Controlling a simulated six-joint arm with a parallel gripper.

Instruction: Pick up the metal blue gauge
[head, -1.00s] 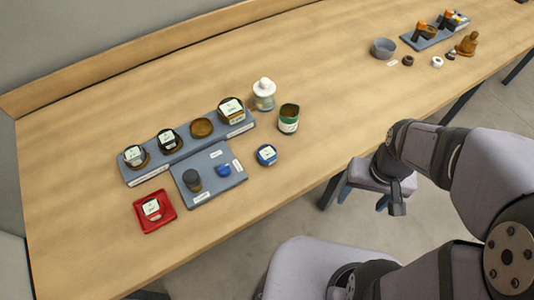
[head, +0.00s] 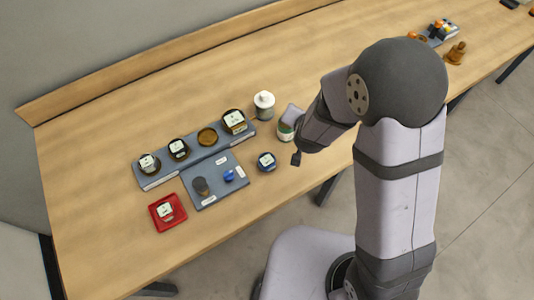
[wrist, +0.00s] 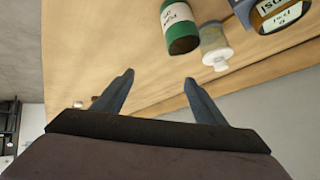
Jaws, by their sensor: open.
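The blue gauge (head: 267,161), a small round piece with a pale face, sits on the bare table just right of the grey tray. It does not show in the wrist view. My gripper (head: 296,158) is to the right of the gauge in the head view, apart from it and seemingly above the table. In the wrist view my gripper (wrist: 158,80) has its two fingers spread with nothing between them.
A green jar (head: 285,131) stands close behind my gripper, with a white-capped bottle (head: 264,105) beyond it. A grey rack (head: 155,181) holds several round pieces. The grey tray (head: 211,201) bears a dark cylinder and a blue piece. A red tray (head: 155,225) lies at left.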

